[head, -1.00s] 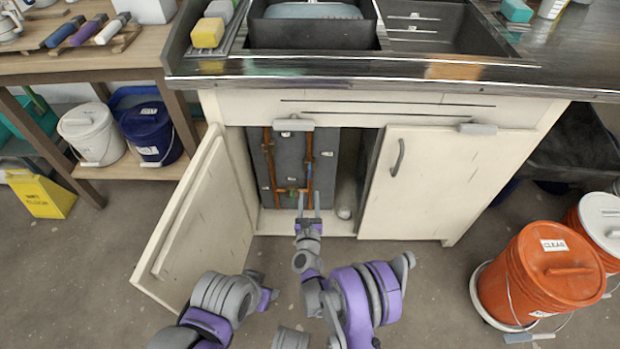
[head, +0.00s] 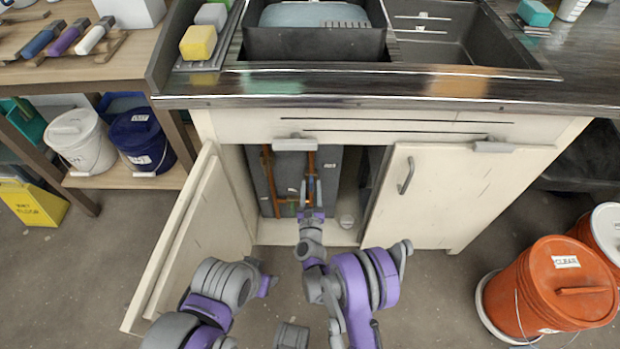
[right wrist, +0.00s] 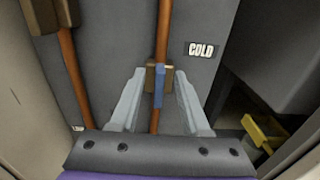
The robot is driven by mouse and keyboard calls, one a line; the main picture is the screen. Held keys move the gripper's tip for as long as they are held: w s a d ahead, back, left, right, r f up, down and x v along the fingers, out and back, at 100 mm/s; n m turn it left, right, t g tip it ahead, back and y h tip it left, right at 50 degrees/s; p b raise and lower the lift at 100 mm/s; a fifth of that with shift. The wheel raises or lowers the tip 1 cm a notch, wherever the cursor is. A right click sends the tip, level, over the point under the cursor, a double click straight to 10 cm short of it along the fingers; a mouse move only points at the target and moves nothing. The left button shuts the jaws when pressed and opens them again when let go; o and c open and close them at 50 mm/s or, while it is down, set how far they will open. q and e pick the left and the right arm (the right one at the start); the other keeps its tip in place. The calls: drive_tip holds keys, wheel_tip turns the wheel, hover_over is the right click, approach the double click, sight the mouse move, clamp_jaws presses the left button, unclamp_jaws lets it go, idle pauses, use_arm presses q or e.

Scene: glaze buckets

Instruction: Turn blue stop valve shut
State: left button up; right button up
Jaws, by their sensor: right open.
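The blue stop valve handle (right wrist: 159,86) shows in the right wrist view on a brass body (right wrist: 151,78). It stands lengthwise along a copper pipe (right wrist: 163,30), left of a COLD label (right wrist: 202,50). My right gripper (right wrist: 158,90) is open, one finger on each side of the handle, with gaps between. In the head view my right gripper (head: 311,183) reaches into the open cabinet and largely hides the valve. My left arm (head: 215,290) is folded low in front of the cabinet; its fingers do not show.
The left cabinet door (head: 185,235) stands open beside my arms; the right door (head: 435,195) is shut. A second copper pipe (right wrist: 70,70) runs left of the gripper. Orange buckets (head: 550,285) stand at the right. A yellow object (right wrist: 262,130) lies right of the gripper.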

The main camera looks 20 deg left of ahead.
drive_tip(key=shift+w, duration=0.15)
drive_tip(key=shift+r, duration=0.1)
drive_tip(key=shift+c, duration=0.3)
clamp_jaws()
